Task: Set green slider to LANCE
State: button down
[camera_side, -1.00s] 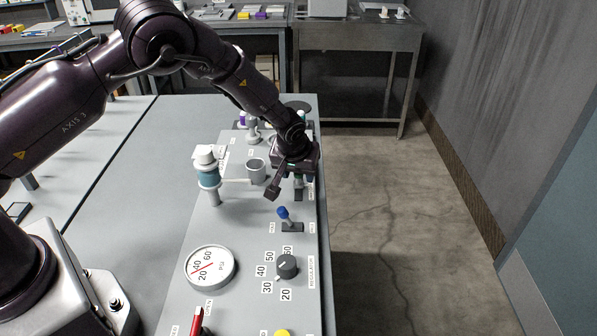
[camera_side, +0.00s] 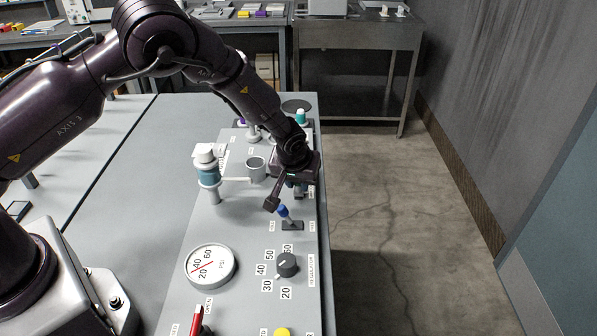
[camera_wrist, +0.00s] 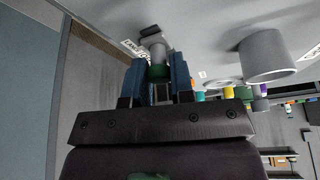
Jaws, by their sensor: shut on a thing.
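The green slider (camera_wrist: 158,72) shows in the wrist view as a green knob with a pale grey stem, between the two blue-padded fingers. My gripper (camera_wrist: 160,70) is shut on it. A white label reading roughly "LANCE" (camera_wrist: 131,47) lies on the panel just left of the stem. There my gripper hides the green knob, and the slider's exact stop cannot be read.
The grey panel (camera_side: 225,235) also carries a pressure gauge (camera_side: 210,265), a regulator knob (camera_side: 287,265), a red lever (camera_side: 197,318) and a yellow button (camera_side: 282,332). A grey cup (camera_side: 256,170) and a blue-banded cylinder (camera_side: 208,175) stand left of my gripper. Open floor lies right.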

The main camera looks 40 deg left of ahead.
jog(key=shift+s+d, duration=0.2)
jog(key=shift+d, duration=0.05)
jog(key=c, duration=1)
grip_release()
jog(key=v, duration=1.3)
jog(key=shift+w, duration=0.1)
